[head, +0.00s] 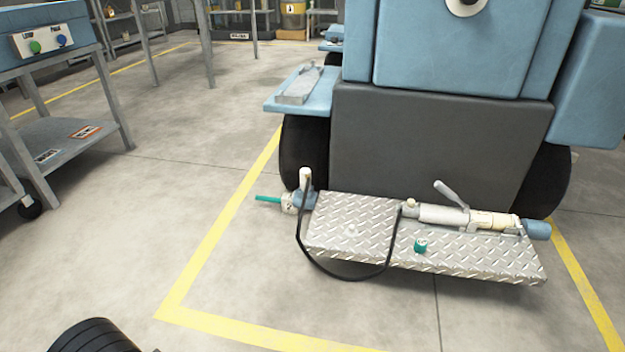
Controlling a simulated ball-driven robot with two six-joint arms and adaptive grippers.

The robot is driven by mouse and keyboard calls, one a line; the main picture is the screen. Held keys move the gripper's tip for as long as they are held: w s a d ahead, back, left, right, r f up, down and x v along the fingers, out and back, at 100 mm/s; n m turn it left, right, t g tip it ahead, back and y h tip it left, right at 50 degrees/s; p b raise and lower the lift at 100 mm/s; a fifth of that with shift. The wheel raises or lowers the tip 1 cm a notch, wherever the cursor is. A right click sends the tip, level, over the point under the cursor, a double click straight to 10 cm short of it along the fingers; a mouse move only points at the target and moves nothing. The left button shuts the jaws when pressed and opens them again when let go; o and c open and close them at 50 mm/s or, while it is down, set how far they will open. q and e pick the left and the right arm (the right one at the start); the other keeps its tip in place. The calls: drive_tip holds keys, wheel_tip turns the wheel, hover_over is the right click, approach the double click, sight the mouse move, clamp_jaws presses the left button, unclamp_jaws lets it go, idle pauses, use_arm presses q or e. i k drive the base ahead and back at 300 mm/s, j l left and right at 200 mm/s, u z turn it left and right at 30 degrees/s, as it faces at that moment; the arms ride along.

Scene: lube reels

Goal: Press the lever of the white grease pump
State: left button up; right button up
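The white grease pump (443,214) lies on its side along the back of a diamond-plate step (345,230). Its grey lever (450,194) sticks up from the top of the barrel, tilted to the left. The barrel's right part is cream, with a blue end (537,229). A black hose (340,276) hangs in a loop in front of the step, between the pump's left end and a white upright fitting (306,178) at the step's left end. Neither of my grippers is in view.
A teal cap (420,246) stands on the step in front of the pump. A blue machine (450,50) with dark wheels rises behind. A teal rod (268,199) juts left of the step. A control table (45,40) stands at upper left. The floor in front is clear.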

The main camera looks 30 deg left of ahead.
sight(445, 190)
drive_tip(key=i+u, duration=0.2)
drive_tip(key=i, duration=0.45)
drive_tip(key=i+l+u, duration=0.2)
drive_tip(key=i, duration=0.45)
